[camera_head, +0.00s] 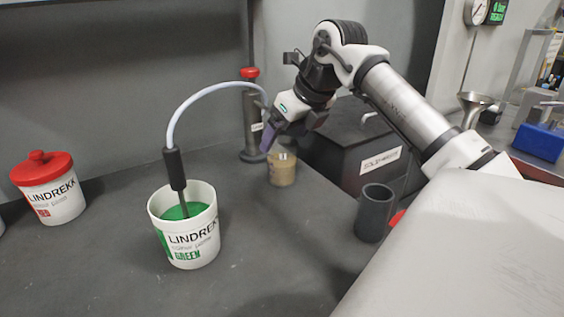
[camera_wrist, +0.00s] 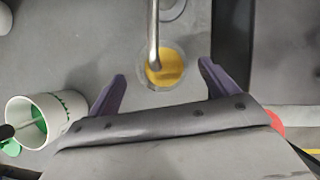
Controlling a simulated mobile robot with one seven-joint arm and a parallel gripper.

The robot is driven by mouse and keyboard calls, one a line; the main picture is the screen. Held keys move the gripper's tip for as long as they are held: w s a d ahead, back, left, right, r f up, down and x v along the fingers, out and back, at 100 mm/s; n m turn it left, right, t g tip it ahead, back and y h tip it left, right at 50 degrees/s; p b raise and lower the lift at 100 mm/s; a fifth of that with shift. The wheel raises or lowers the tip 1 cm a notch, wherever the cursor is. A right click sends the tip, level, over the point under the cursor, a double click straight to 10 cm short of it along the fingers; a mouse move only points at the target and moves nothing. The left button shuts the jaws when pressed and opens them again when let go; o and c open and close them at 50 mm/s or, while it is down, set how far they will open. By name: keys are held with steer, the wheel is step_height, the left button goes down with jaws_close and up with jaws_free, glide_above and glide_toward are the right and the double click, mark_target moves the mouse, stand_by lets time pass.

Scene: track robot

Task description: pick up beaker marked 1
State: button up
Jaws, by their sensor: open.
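The beaker (camera_head: 282,170) stands upright on the dark bench beside the black box. It has a light label with a mark that looks like a 1, and its contents look tan. In the wrist view the beaker (camera_wrist: 172,76) is seen from above with yellow-orange contents. My gripper (camera_head: 269,136) is just above and left of the beaker in the head view. In the wrist view my gripper's (camera_wrist: 162,71) purple fingers are wide apart, one on each side of the beaker in the picture. Nothing is held. A metal tube (camera_wrist: 153,30) partly covers the beaker there.
A grey post with a red top (camera_head: 251,120) and a pale curved hose (camera_head: 205,92) stand close behind my gripper. The hose leads to an open green paint bucket (camera_head: 190,245). A black box (camera_head: 350,145) is right of the beaker, and a dark cup (camera_head: 374,213) stands nearer.

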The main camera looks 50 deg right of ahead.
mark_target(281, 142)
steer(key=x, duration=0.3)
steer(key=shift+w+d+f, duration=0.15)
steer(key=shift+w+f, duration=0.1)
steer(key=shift+f, duration=0.05)
steer(key=c, duration=1.6)
steer(key=shift+r, duration=0.2)
